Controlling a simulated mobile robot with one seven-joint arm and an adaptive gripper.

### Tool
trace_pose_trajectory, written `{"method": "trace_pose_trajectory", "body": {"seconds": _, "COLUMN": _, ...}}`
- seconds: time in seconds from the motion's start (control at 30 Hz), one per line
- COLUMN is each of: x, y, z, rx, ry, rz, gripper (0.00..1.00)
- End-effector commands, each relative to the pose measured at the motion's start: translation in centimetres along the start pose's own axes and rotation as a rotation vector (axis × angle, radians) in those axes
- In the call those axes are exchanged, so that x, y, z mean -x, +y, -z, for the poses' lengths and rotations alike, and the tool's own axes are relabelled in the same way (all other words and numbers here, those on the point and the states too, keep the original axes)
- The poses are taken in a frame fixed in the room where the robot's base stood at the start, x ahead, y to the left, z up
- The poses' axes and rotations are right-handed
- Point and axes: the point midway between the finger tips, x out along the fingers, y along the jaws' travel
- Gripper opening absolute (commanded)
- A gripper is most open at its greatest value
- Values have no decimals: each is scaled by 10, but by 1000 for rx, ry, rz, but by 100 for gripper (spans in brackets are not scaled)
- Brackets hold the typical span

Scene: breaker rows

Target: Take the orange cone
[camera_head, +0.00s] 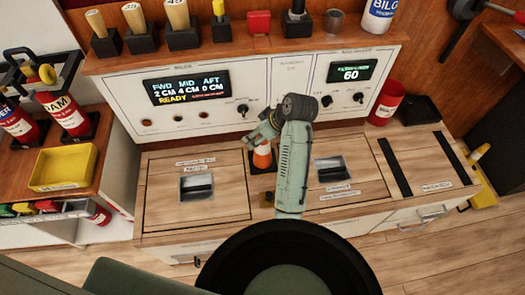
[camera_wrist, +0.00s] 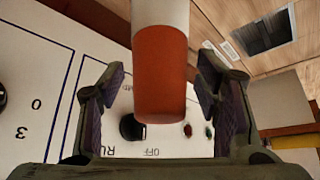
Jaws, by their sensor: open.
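The orange cone (camera_head: 262,158), with a white band, stands on the wooden counter in front of the control panel. My gripper (camera_head: 263,135) is at its upper part in the head view and hides its top. In the wrist view, the orange and white body of the cone (camera_wrist: 160,75) lies between the two fingers of my gripper (camera_wrist: 163,88). The fingers are open, with a visible gap on each side of the cone. The base of the cone is out of the wrist view and partly hidden by my arm in the head view.
The white control panel (camera_head: 290,75) stands close behind the cone. Two recessed hatch handles (camera_head: 196,187) (camera_head: 333,168) flank it. A red can (camera_head: 386,98) is at the right, and a yellow tray (camera_head: 62,167) is at the left. The counter around the cone is mostly clear.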

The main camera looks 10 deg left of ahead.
Motion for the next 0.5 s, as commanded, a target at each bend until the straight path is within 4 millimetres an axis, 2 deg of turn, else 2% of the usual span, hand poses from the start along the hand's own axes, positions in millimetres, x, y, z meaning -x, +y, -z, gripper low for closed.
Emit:
{"method": "trace_pose_trajectory", "body": {"seconds": 0.23, "x": -2, "y": 0, "z": 0, "rx": 1, "ry": 1, "rz": -1, "gripper": 57}}
{"method": "trace_pose_trajectory", "body": {"seconds": 0.5, "x": -2, "y": 0, "z": 0, "rx": 1, "ry": 1, "rz": -1, "gripper": 39}}
